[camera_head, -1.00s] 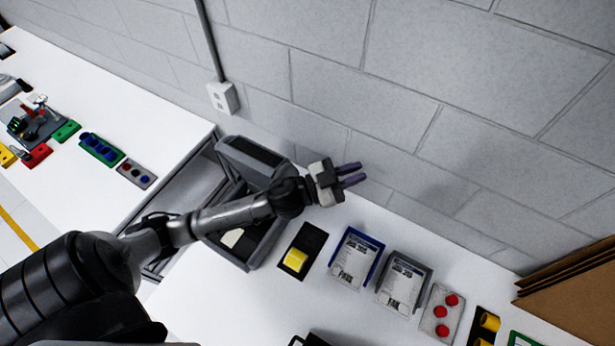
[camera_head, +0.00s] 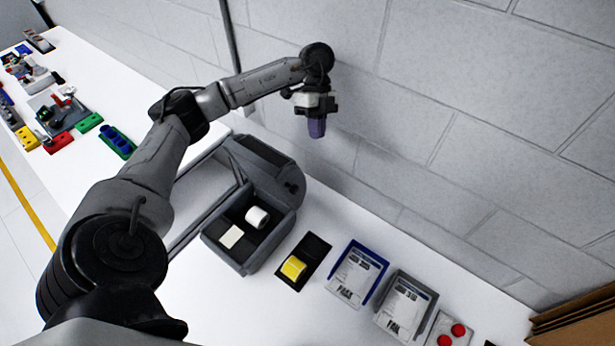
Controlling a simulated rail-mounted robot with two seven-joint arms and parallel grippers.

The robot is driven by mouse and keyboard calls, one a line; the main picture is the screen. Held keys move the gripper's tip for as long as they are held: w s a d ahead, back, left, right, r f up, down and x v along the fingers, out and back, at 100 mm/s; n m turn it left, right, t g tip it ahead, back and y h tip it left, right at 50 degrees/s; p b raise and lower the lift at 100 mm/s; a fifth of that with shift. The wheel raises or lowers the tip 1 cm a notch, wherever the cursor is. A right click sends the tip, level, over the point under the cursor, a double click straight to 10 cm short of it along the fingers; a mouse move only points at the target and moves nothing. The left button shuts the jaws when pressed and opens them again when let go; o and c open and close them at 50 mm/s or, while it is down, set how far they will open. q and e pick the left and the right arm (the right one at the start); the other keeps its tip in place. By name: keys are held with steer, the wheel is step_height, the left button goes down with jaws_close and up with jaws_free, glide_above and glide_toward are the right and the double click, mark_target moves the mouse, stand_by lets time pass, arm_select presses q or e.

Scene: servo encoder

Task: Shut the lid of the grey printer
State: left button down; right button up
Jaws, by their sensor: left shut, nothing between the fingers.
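The grey printer stands on the white table against the wall, with its lid (camera_head: 262,168) open and tilted back toward the wall. Its open body (camera_head: 238,262) holds a white roll (camera_head: 257,217) and a small pale label piece (camera_head: 231,236). My left gripper (camera_head: 316,131) is shut and empty, pointing down, with its purple fingers in front of the wall. In the picture it is above and right of the lid, apart from it. My right gripper is not in view.
A black tray with a yellow piece (camera_head: 293,268) lies just right of the printer. Further right are a blue-edged tray (camera_head: 357,272), a grey tray (camera_head: 404,305) and red buttons. The wall rises close behind. A cable runs down it.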

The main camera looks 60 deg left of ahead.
mark_target(276, 171)
arm_select(q)
steer(key=s+d+f+p, duration=0.3)
steer(key=s+f, duration=0.3)
steer(key=f, duration=0.3)
steer(key=shift+s+d+f+n+y+p, duration=0.3)
steer(key=shift+s+d+p, duration=0.1)
steer(key=shift+p, duration=0.3)
